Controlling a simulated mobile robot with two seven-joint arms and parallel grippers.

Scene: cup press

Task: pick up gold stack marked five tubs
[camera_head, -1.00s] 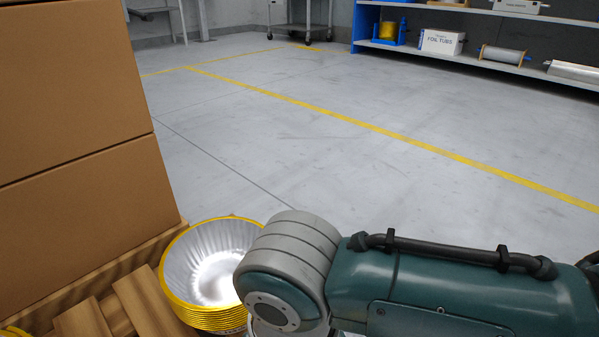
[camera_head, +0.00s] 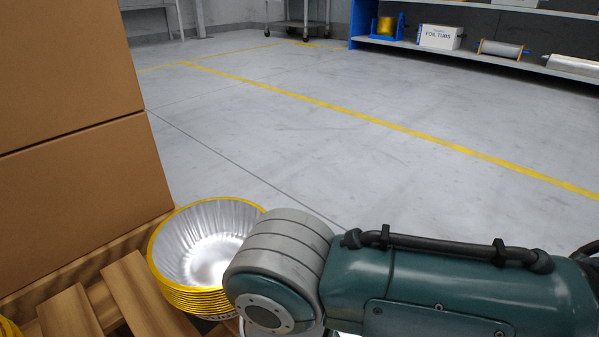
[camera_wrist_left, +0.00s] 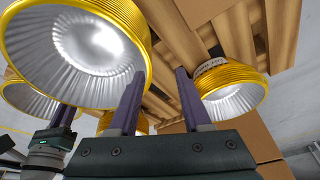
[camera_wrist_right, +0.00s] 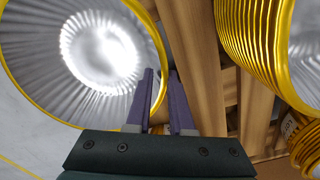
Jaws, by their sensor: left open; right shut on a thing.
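A stack of silver foil tubs with gold rims (camera_head: 205,248) stands at the lower left of the head view, with small markings low on its side that I cannot read. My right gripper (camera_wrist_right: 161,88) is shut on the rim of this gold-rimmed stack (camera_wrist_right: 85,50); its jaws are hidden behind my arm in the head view. The held stack (camera_wrist_left: 28,102) also shows at the left of the left wrist view.
A wooden pallet (camera_head: 140,290) lies under the stacks. Tall cardboard boxes (camera_head: 85,180) stand at the left. More gold-rimmed tubs (camera_wrist_right: 262,45) are close at the right of the right wrist view. Open floor lies beyond; a shelf (camera_head: 480,50) stands at the back right.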

